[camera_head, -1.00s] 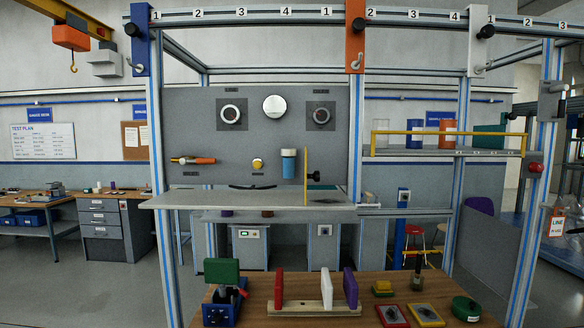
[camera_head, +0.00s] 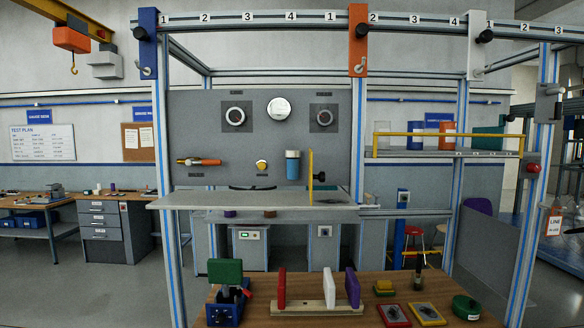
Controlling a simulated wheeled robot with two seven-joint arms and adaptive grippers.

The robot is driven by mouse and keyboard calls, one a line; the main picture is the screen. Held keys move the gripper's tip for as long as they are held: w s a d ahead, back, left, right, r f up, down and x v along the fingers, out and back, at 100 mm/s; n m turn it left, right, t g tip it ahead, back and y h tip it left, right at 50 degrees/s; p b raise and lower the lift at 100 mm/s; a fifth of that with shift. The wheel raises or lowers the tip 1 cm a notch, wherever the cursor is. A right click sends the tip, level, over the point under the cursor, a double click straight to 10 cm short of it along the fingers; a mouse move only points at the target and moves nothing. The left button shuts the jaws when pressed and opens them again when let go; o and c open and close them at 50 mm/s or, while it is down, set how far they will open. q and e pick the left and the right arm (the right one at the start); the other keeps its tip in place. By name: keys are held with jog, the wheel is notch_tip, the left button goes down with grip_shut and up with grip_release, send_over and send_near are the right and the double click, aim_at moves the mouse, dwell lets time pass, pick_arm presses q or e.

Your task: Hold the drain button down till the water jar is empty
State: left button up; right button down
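A yellow round button (camera_head: 262,165) sits low on the grey panel (camera_head: 205,130), with a small label under it too small to read. I take it for the drain button. Nothing touches the button or the jar. Neither of my grippers is in view.
A grey shelf (camera_head: 230,201) juts out below the panel, with a thin yellow upright plate (camera_head: 310,176) at its right. An orange-handled valve (camera_head: 200,162) is left of the button. A wooden bench (camera_head: 350,318) in front holds coloured blocks and fixtures. Blue-striped posts flank the panel.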

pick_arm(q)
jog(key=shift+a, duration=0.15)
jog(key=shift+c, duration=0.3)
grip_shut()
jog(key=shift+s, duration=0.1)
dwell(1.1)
